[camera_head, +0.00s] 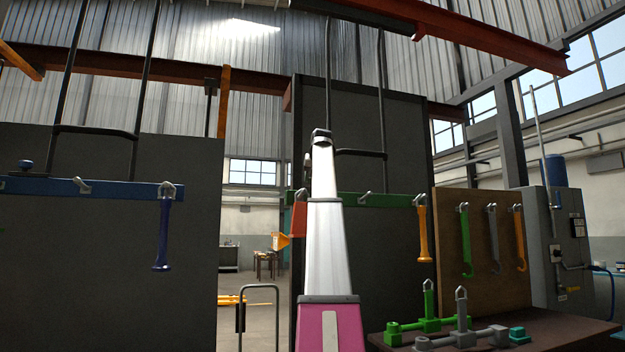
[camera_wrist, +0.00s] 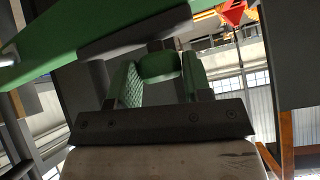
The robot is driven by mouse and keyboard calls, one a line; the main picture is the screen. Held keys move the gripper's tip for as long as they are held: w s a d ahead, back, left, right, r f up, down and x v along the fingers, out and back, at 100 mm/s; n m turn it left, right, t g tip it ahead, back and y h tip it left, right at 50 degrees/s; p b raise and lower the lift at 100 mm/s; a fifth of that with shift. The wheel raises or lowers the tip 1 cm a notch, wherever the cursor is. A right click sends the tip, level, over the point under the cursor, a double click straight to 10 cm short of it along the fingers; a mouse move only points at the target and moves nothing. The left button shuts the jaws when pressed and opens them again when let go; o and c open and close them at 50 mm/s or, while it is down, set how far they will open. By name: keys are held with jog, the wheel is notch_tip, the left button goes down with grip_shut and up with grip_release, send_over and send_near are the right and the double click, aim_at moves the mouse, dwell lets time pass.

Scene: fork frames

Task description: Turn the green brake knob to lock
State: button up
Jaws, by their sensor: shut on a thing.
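The green brake knob (camera_wrist: 160,66) is in the wrist view, between the two fingers of my gripper (camera_wrist: 161,78). My gripper is shut on it; the fingers partly cover its sides. The green bar (camera_wrist: 95,35) runs diagonally across the upper left of the wrist view, close to the knob. In the head view the green bar (camera_head: 385,199) crosses the dark right-hand panel, with an orange handle (camera_head: 424,232) hanging from its right end. My arm hides part of this bar, and the knob and my fingers do not show there. No lock marking is readable.
A blue bar (camera_head: 110,188) with a blue handle (camera_head: 162,235) is on the left panel. A board (camera_head: 450,205) with hanging tools stands right, above a bench (camera_head: 560,330) with green and grey fittings. A red piece (camera_wrist: 233,13) shows at the wrist view's upper right.

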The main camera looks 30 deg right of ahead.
jog(key=shift+d+n+y, duration=0.15)
jog(key=shift+n+y, duration=0.65)
jog(key=shift+n, duration=0.1)
jog(key=o, duration=0.9)
